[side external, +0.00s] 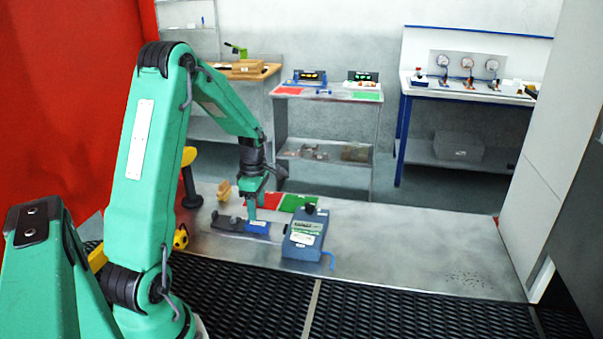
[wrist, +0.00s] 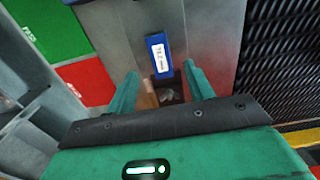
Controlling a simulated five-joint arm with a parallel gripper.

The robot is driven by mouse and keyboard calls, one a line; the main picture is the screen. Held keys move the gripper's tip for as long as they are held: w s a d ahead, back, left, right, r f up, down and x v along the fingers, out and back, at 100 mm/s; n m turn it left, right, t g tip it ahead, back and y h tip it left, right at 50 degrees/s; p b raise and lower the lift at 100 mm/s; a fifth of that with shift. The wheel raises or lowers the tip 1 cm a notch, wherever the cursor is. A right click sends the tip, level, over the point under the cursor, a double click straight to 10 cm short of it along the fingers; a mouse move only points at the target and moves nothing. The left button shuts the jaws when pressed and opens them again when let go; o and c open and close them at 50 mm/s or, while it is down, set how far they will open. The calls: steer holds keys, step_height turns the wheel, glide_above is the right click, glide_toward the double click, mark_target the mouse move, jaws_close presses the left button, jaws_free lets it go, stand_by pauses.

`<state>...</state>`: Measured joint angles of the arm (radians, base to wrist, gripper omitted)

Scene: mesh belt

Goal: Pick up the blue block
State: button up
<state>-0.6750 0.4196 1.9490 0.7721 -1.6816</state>
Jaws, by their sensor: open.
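The blue block (side external: 258,227) lies on a grey metal piece on the steel bench. In the wrist view the blue block (wrist: 154,42) shows a white label and lies ahead of my fingertips, roughly centred between their lines. My gripper (side external: 251,213) points down just above and beside the block in the side view. My gripper (wrist: 160,73) is open in the wrist view, with one green finger on each side and nothing held. Whether a fingertip touches the block I cannot tell.
A blue-grey device (side external: 304,236) with a white label stands right of the block. Behind are a red patch (side external: 263,201) and a green patch (side external: 297,203). A yellow object (side external: 181,238) sits at the left. The bench's right side (side external: 420,250) is clear. Black mesh (side external: 250,300) runs along the front.

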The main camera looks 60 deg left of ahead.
mark_target(258, 223)
steer(key=shift+f, duration=2.6)
jaws_close()
